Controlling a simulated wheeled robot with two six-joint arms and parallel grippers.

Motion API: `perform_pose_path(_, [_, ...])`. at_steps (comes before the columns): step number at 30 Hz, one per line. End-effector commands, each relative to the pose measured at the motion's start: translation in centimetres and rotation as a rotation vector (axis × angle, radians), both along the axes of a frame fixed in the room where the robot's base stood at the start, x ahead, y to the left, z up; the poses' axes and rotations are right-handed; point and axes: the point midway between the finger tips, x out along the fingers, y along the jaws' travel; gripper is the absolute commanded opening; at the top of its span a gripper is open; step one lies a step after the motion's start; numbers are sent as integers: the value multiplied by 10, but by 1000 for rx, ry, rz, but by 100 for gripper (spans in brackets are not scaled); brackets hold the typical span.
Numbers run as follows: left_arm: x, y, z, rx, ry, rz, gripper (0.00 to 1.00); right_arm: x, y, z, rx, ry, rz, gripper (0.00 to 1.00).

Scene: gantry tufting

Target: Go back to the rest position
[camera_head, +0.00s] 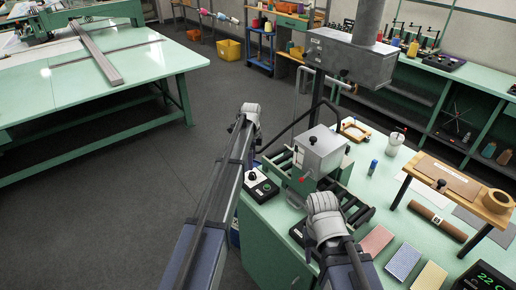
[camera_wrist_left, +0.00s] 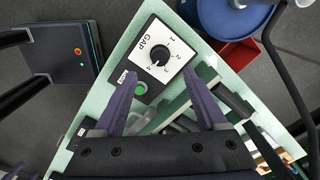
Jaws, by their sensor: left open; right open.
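My left arm (camera_head: 208,212) reaches up from the bottom in the head view and ends in a grey rounded joint. In the left wrist view my left gripper (camera_wrist_left: 163,100) shows two purple fingers spread apart with nothing between them. Beyond the fingers are a white GAP dial (camera_wrist_left: 159,58) with a black knob and a green button (camera_wrist_left: 141,88). My right arm (camera_head: 342,258) comes in at the bottom centre of the head view and ends in a similar grey joint. Its fingers are not visible.
A bench machine (camera_head: 320,152) with rollers and its dial box (camera_head: 262,187) stand beside my arms. The green bench top (camera_head: 375,192) holds a wooden board (camera_head: 458,186), coloured swatches (camera_head: 403,262) and a small blue bottle (camera_head: 373,167). A gantry table (camera_head: 130,70) is at left; open floor lies between.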

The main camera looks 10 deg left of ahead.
Motion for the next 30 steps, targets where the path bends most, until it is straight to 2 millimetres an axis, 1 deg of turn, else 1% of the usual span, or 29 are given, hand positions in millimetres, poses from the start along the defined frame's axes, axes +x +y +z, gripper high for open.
perform_pose_path(3, [-1,-1,0,0,0,1,74,0,0,0,0,0,0,50])
perform_pose_path(5, [-7,-5,-1,1,1,14,74,0,0,-1,0,0,0,50])
perform_pose_path(8, [-36,-29,-4,8,5,83,74,0,0,-4,0,0,0,50])
perform_pose_path(11, [-89,-65,-9,21,9,227,74,0,0,-9,0,0,0,50])
perform_pose_path(12, [-115,-81,-11,29,10,299,74,0,0,-11,0,0,0,50])
perform_pose_path(14, [-153,-103,-14,41,11,412,74,0,0,-14,0,0,-1,50])
perform_pose_path(15, [-178,-115,-16,49,9,488,74,0,0,-16,0,0,-1,50])
perform_pose_path(17, [-215,-131,-19,62,7,599,74,0,0,-19,0,0,-1,50])
perform_pose_path(18, [-238,-139,-20,70,3,671,74,0,0,-21,0,0,-1,50])
perform_pose_path(20, [-269,-149,-23,81,-4,772,74,0,0,-23,0,0,-1,50])
perform_pose_path(21, [-288,-155,-24,87,-9,834,74,0,0,-25,0,0,-1,50])
perform_pose_path(24, [-326,-163,-26,98,-22,964,74,0,0,-27,0,0,-1,50])
perform_pose_path(25, [-335,-164,-27,102,-25,995,74,0,0,-28,0,0,-1,50])
perform_pose_path(27, [-351,-166,-28,106,-32,1056,74,0,0,-29,0,0,-1,50])
perform_pose_path(30, [-363,-168,-28,110,-38,1108,74,0,0,-30,0,0,-1,50])
